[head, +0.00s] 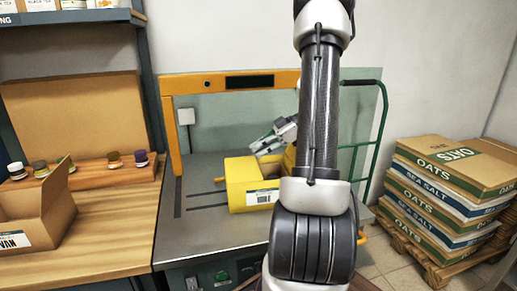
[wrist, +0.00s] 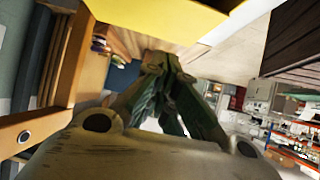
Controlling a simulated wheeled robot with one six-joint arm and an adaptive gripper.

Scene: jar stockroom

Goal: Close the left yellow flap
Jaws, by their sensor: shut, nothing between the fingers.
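A yellow box (head: 238,197) with a white label on its front stands on the grey bench in the head view. The yellow surface at its upper left (head: 240,168) lies just below my gripper (head: 258,150); I cannot tell whether that is the left flap or the box's side. My arm hides the right part of the box. My gripper is shut and empty, tilted down to the left. In the wrist view the shut fingers (wrist: 160,65) are below a yellow panel (wrist: 165,14), part of the box. I cannot tell if they touch it.
An orange frame (head: 167,140) stands around the grey bench (head: 195,235). A wooden counter (head: 120,230) on the left holds an open cardboard box (head: 50,222) and several small jars (head: 114,159). A green hand truck (head: 380,130) is behind; stacked oats boxes (head: 440,190) stand right.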

